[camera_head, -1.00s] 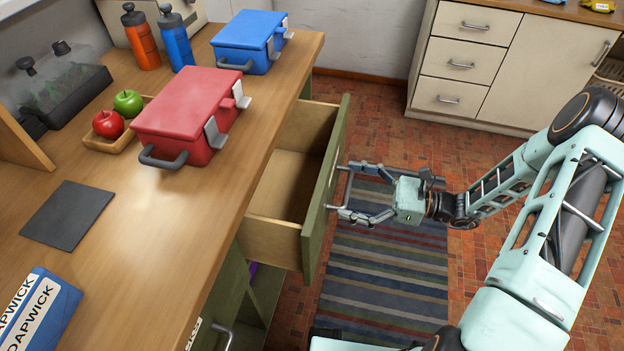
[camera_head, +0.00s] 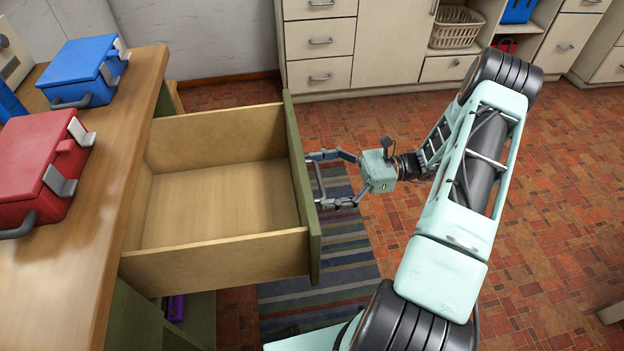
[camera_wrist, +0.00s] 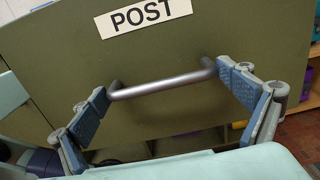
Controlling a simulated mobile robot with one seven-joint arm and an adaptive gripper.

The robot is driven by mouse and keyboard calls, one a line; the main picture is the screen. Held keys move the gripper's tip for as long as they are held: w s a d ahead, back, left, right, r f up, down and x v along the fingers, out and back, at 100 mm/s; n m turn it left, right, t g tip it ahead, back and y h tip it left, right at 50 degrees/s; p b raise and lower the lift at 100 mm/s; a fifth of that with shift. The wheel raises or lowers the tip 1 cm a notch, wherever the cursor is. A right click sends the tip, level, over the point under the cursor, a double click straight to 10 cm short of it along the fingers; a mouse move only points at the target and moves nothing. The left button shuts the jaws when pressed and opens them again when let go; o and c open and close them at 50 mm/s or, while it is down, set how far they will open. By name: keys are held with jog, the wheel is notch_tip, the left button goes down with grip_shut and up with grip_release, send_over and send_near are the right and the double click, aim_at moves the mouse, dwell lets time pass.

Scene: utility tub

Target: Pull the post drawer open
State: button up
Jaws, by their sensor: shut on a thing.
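The post drawer (camera_head: 215,259) stands far out from under the wooden counter. Its box is open at the top, and the inside I can see is empty. Its dark green front (camera_wrist: 45,75) fills the wrist view, with a white label (camera_wrist: 146,17) reading POST. The metal bar handle (camera_wrist: 160,86) runs across that front below the label. My gripper (camera_head: 320,180) is at the outer face of the drawer. In the wrist view its two blue-grey fingers press at the two ends of the handle, shut on it lengthwise.
The wooden counter (camera_head: 92,225) carries a red case (camera_head: 35,165) and a blue case (camera_head: 80,72) at the left. A striped rug (camera_head: 345,262) lies under the drawer and gripper. Pale cabinets (camera_head: 390,50) line the back. Brick-patterned floor (camera_head: 540,200) is clear at the right.

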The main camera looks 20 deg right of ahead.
jog(key=shift+w+d, duration=0.1)
jog(key=o, duration=1.4)
jog(key=shift+c, duration=0.2)
jog(key=s+d, duration=0.1)
jog(key=d, duration=1.1)
jog(key=shift+a, duration=0.1)
